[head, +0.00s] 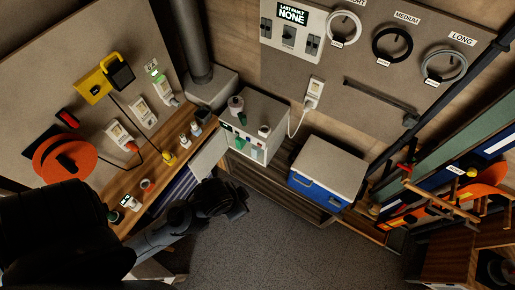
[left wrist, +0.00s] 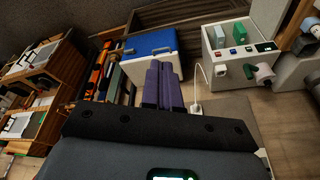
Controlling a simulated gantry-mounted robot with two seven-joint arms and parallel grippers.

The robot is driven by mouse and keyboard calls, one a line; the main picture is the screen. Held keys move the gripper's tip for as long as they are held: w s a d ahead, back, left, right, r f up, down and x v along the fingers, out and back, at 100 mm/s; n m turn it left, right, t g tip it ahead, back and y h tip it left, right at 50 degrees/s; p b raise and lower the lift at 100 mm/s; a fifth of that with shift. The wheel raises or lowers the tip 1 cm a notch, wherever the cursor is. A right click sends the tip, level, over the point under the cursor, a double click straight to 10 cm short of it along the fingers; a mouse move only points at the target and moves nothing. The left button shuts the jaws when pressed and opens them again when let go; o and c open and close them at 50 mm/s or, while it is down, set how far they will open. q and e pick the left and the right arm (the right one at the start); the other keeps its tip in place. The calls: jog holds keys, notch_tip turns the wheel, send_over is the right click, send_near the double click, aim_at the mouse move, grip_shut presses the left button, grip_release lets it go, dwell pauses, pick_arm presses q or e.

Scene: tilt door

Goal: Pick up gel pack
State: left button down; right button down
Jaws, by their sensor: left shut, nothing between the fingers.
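I cannot make out a gel pack in either view. A blue cooler with a pale lid (head: 328,170) stands on the low bench at centre right, its lid down and its inside hidden. The cooler also shows in the left wrist view (left wrist: 150,43), beyond my fingers. My left gripper (head: 238,202) is over the dark floor, to the left of the cooler and apart from it. Its two fingers (left wrist: 162,82) are together and empty in the left wrist view. My right gripper is in neither view.
A pale box unit with sockets (head: 254,127) stands left of the cooler. A white cord runs to a wall plug (head: 313,93). A wooden counter (head: 165,180) with small devices lies at left. Tools and racks crowd the right. The carpet (head: 300,240) is clear.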

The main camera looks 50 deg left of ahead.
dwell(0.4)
pick_arm(q)
jog(key=shift+c, duration=2.4)
grip_release()
jog(key=shift+w, duration=0.1)
